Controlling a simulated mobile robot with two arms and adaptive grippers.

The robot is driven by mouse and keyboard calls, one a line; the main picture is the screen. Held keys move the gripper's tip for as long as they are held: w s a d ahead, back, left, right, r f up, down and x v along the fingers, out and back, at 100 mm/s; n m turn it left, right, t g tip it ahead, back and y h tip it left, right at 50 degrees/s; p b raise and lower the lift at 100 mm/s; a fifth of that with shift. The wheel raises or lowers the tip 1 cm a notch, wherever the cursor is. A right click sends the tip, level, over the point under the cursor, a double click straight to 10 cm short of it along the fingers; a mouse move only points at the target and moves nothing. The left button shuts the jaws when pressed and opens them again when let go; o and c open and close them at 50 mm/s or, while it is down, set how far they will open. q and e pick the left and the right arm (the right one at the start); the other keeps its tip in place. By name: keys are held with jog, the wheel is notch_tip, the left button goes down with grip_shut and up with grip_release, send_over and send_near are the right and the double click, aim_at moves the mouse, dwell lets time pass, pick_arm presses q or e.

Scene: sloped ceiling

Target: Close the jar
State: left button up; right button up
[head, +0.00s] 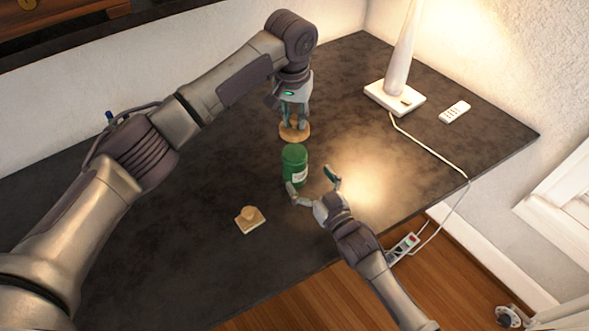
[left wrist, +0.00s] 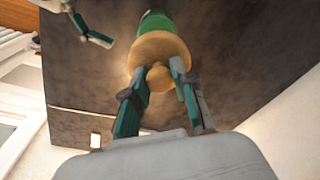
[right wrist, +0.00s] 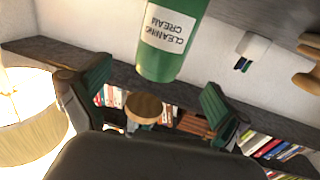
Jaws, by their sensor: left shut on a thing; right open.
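The green jar (head: 295,160) stands upright on the dark table in the head view. Its white label reads "cleaning cream" in the right wrist view (right wrist: 170,35), where it appears upside down. My left gripper (head: 294,118) is shut on the knob of a round wooden lid (head: 294,134), held apart from the jar. In the left wrist view, the lid (left wrist: 157,50) partly hides the jar (left wrist: 155,24). My right gripper (head: 314,184) is open at the jar's front right, one finger close before its lower side; contact is unclear. A square wooden lid with a knob (head: 249,219) lies on the table.
The dark table (head: 150,270) has free room at left and front. A lamp (head: 395,95) and white remote (head: 455,111) stand at the back right. A white cord (head: 440,158) runs over the right edge to a power strip (head: 403,247).

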aim_at(301, 168)
jog(key=x, duration=0.7)
jog(key=shift+c, duration=0.2)
jog(key=c, duration=1.7)
pick_arm(q)
jog(key=shift+f, duration=2.5)
pick_arm(e)
jog(key=shift+c, duration=0.2)
pick_arm(q)
jog(key=shift+f, duration=0.9)
jog(key=shift+f, duration=0.6)
jog(key=o, duration=1)
jog(key=shift+f, duration=0.1)
